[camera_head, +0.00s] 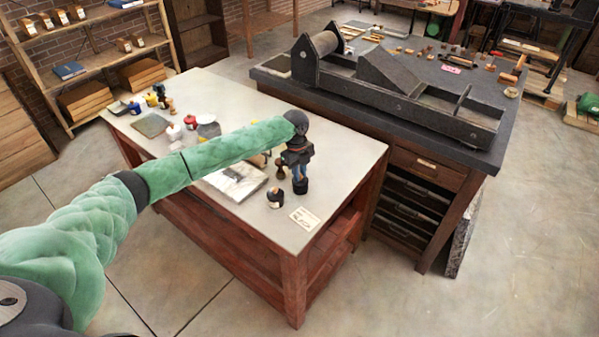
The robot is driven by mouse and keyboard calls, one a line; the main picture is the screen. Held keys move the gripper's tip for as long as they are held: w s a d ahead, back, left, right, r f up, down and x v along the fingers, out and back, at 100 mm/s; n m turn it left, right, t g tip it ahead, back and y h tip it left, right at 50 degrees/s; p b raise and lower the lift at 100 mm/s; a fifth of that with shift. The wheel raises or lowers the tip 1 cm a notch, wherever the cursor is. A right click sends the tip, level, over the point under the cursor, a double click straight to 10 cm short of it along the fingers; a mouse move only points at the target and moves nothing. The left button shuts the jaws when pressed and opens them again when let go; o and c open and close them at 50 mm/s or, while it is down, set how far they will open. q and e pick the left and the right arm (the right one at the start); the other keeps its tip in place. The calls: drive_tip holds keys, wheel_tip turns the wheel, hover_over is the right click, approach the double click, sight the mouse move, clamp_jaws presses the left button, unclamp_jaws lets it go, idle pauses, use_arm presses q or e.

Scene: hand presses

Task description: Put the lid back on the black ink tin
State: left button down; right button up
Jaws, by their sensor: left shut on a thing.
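My left gripper (299,172) points down over the near right part of the pale worktable. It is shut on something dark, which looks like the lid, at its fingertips. A small black cylinder (300,187), which looks like the black ink tin, is directly under the fingertips. I cannot tell where lid and tin part, or whether they touch. Another small dark round container (275,198) with a light patch stands just left of it. My right gripper is not in view.
The worktable (345,157) also bears a printed card (305,217) near its front corner and a pale slab (236,180) under my left arm. Several pots and bottles (175,132) stand at its far left. A dark press (395,85) stands on the bench behind.

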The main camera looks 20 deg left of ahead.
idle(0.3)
use_arm(q)
drive_tip(key=c, duration=1.3)
unclamp_jaws()
drive_tip(key=shift+o, duration=0.7)
drive_tip(key=o, duration=0.4)
drive_tip(key=shift+r+p, duration=2.6)
drive_tip(key=shift+r, duration=0.95)
